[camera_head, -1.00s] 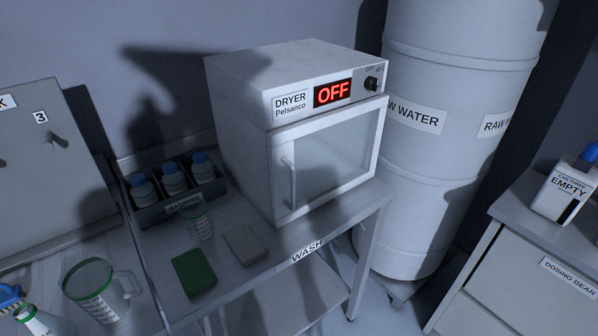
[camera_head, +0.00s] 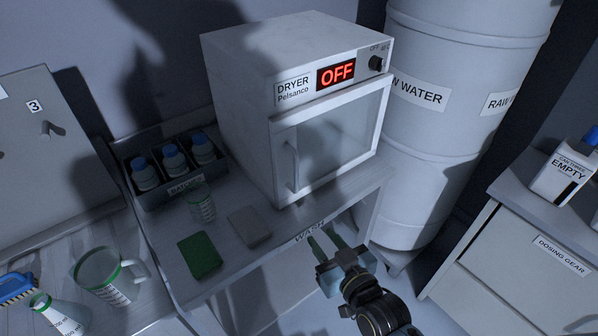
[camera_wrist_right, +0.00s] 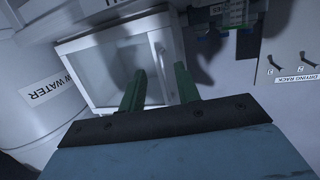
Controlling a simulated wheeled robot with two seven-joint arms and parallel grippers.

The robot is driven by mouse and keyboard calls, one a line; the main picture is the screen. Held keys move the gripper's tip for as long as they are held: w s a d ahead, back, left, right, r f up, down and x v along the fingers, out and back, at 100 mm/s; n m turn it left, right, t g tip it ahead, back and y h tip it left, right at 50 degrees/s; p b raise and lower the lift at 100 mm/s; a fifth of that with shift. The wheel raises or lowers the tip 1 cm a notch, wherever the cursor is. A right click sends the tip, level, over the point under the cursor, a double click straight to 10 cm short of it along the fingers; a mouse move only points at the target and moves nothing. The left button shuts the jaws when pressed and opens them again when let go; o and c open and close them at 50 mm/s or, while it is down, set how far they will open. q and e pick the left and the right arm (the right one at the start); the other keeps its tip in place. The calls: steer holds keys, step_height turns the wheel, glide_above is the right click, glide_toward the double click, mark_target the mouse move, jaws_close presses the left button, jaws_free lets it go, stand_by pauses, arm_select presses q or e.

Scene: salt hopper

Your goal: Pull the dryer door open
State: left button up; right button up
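The white dryer (camera_head: 245,110) stands on the wash bench with its display reading OFF. Its glass-fronted door (camera_head: 345,130) is shut, with a vertical handle (camera_head: 292,166) on the left side. My right gripper (camera_head: 321,236) is below and in front of the door, by the bench's front edge, apart from the handle. The right wrist view shows its two green fingers spread, with nothing between them (camera_wrist_right: 158,78). The door (camera_wrist_right: 105,65) and handle (camera_wrist_right: 164,62) appear beyond the fingertips there. My left gripper is not in view.
On the bench (camera_head: 215,270) are a green sponge (camera_head: 199,255), a grey pad (camera_head: 250,227), a small beaker (camera_head: 202,204) and a rack of blue-capped bottles (camera_head: 172,162). A raw water barrel (camera_head: 425,130) stands right of the dryer. Free floor lies before the bench.

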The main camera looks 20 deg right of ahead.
steer(key=t, duration=0.2)
glide_toward(297, 171)
steer(key=s, duration=0.4)
steer(key=w, duration=0.4)
steer(key=w+p, duration=0.1)
steer(key=w, duration=0.3)
steer(key=w+a, duration=0.1)
steer(key=w, duration=0.3)
steer(key=shift+w+a, duration=0.1)
steer(key=shift+w, duration=0.3)
steer(key=shift+c, duration=0.4)
jaws_close()
